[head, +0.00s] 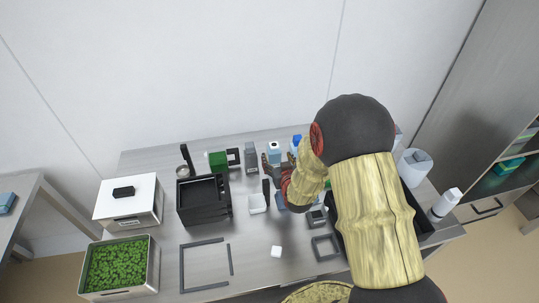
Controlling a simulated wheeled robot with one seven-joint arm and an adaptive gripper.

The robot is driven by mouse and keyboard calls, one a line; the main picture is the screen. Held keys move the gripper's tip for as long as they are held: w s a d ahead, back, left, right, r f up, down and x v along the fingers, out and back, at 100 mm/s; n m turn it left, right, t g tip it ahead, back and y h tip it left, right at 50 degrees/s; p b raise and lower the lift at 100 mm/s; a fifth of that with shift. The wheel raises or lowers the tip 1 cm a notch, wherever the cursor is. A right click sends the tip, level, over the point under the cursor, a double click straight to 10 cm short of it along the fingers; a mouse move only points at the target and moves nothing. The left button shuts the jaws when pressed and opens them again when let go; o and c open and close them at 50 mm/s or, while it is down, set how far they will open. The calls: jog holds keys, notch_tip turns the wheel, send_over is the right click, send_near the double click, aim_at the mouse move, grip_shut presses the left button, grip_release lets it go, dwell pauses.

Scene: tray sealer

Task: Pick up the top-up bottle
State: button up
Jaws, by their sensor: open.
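My gripper (278,164) is open near the back of the grey table, its dark fingers spread and pointing toward the wall. A small light-blue bottle-like item (274,147) with a white top stands upright just beyond the fingers. Whether the fingers touch it or reach around it I cannot tell. A blue-topped item (297,140) stands just right of it, partly behind my arm. No label shows which of these is the top-up bottle. My arm hides much of the table's right half.
A black machine (203,202), a white lidded box (127,202) and a bin of green leaves (153,270) fill the left. A green block (218,161) and a grey block (250,155) stand left of my gripper. A small white cube (276,252) lies in front.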

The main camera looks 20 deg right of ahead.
aim_at(274, 149)
jog(key=x, duration=0.2)
jog(key=b+x, duration=0.1)
jog(key=x, duration=0.1)
jog(key=b+x, duration=0.1)
jog(key=x, duration=0.1)
jog(key=shift+w+d+r, duration=0.15)
jog(key=shift+w+r, duration=0.05)
jog(key=shift+w, duration=0.25)
jog(key=shift+c, duration=0.6)
jog(key=c, duration=1.2)
